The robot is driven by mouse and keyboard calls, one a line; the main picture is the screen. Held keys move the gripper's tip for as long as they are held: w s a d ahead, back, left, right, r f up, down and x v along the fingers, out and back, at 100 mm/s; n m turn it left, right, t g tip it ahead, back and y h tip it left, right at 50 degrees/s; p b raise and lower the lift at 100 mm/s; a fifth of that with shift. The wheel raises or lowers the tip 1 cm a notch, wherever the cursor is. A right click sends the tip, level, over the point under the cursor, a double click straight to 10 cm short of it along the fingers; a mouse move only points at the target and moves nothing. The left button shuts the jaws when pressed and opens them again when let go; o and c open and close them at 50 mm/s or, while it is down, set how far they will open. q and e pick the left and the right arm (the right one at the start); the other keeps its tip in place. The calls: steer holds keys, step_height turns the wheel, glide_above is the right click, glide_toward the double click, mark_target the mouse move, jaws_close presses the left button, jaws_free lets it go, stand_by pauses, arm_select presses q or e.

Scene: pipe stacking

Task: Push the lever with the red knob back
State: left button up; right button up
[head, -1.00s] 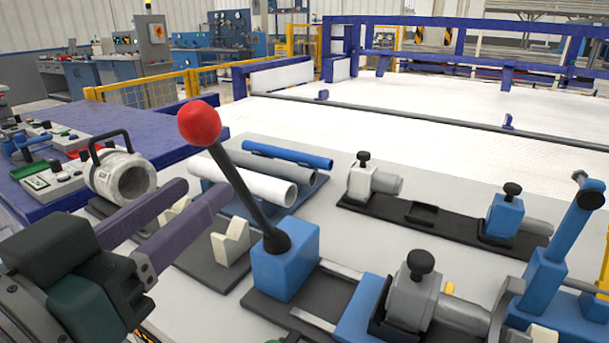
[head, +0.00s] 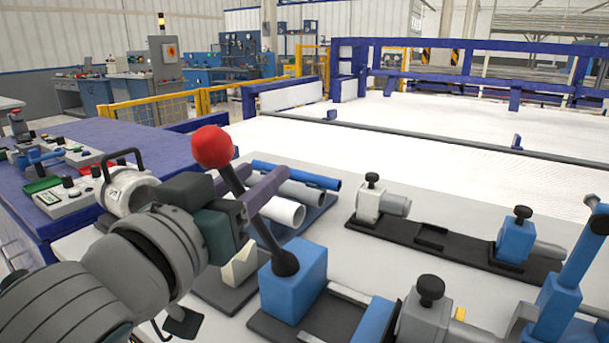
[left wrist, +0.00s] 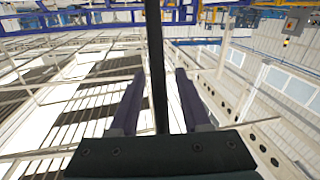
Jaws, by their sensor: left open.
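The lever (head: 265,235) is a dark rod with a red knob (head: 212,147) on top. It rises from a blue block (head: 293,283) and leans to the left. My left gripper (head: 268,188) is at the rod below the knob, and its purple fingers lie on either side of the rod. In the left wrist view the rod (left wrist: 156,65) runs upright between the two open fingers (left wrist: 155,100), with a gap on both sides. The knob is out of the left wrist view. My right gripper is not in view.
Grey, white and blue pipes (head: 322,180) lie on a rack just behind the lever. A cream V-block (head: 240,267) stands left of the blue block. Clamp fixtures (head: 430,240) and a blue-handled fixture (head: 560,290) stand to the right.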

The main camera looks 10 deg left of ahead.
arm_select(q)
steer(key=shift+c, duration=0.4)
jaws_close()
stand_by(0.9)
